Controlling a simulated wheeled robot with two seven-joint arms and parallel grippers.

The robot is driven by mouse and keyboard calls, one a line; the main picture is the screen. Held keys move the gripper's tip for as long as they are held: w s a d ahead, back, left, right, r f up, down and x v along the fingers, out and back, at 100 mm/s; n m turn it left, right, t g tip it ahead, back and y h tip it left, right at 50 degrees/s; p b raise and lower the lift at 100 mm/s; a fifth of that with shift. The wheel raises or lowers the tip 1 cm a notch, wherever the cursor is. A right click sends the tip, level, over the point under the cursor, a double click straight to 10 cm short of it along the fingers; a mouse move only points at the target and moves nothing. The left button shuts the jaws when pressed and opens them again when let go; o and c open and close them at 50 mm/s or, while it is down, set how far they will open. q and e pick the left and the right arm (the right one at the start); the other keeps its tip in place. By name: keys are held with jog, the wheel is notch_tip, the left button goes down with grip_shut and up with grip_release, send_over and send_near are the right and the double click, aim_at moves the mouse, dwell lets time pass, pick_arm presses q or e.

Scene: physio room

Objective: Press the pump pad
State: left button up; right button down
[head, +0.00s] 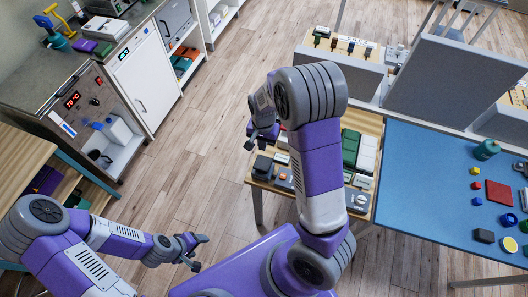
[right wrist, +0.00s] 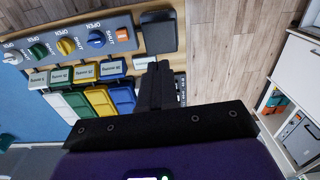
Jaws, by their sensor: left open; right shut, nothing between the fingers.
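A dark square pad, likely the pump pad, lies on the wooden table at the left end of the grey valve panel in the head view (head: 262,166). In the right wrist view the pad (right wrist: 159,34) is at the top centre, beyond my fingertips. My right gripper (head: 263,134) is shut and empty, above the table's far left part and apart from the pad. Its closed fingers (right wrist: 156,72) show in the right wrist view. My left gripper (head: 199,252) is open and empty over the floor at lower left.
The grey valve panel (right wrist: 80,42) carries coloured knobs and an orange switch. Labelled coloured bins (right wrist: 100,98) stand beside it. My right arm hides much of the wooden table (head: 369,125). A blue table (head: 420,165) with small objects is at right. Open floor (head: 210,130) lies at left.

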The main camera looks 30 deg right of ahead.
aim_at(264, 162)
jog(key=shift+w+d+r+m, duration=0.1)
jog(key=shift+d+r+m, duration=0.1)
jog(key=shift+r, duration=0.35)
jog(key=shift+w+d+r+m, duration=0.1)
jog(key=shift+d+r, duration=0.05)
jog(key=shift+r, duration=0.4)
notch_tip(264, 162, down, 14)
jog(key=shift+f, duration=0.1)
